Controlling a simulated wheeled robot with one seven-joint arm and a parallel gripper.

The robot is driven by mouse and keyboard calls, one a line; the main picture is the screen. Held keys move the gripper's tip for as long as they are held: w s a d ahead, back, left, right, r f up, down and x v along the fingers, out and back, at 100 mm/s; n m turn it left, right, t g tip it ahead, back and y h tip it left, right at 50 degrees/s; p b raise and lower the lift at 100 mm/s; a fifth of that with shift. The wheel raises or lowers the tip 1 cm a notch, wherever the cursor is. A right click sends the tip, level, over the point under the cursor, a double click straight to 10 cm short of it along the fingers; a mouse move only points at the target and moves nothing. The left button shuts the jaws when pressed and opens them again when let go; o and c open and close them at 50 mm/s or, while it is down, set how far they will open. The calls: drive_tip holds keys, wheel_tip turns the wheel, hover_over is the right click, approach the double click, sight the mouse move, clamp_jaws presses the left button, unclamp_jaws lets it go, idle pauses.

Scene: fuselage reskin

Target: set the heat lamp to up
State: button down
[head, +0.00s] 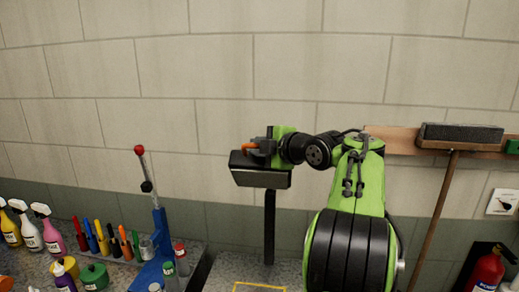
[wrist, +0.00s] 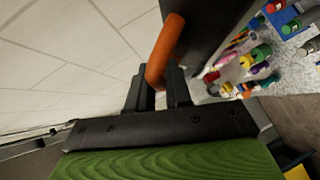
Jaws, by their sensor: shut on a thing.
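The heat lamp has a dark, box-shaped head (head: 262,178) on a black upright post (head: 269,230) in the head view. An orange handle (head: 250,146) sticks out at the top of the lamp head. My gripper (wrist: 168,84) is shut on this orange handle (wrist: 163,50), which shows between the two black fingers in the wrist view. The dark lamp head (wrist: 208,30) is close beside the fingers there. In the head view my green and black arm reaches the lamp from the right. The fingertips are small and partly hidden in that view.
A blue lever press (head: 158,235) with a red knob stands left of the lamp. Spray bottles (head: 30,230), markers and small jars crowd the bench at left. The tiled wall is behind the lamp.

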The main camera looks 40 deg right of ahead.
drive_tip(key=shift+d, duration=0.1)
idle(0.3)
drive_tip(key=c, duration=1.2)
unclamp_jaws()
drive_tip(key=shift+w, duration=0.15)
drive_tip(key=shift+o, duration=0.2)
drive_tip(key=p+v, duration=0.3)
drive_tip(key=v, duration=1.3)
drive_tip(key=shift+r, duration=0.15)
drive_tip(key=shift+w, duration=0.15)
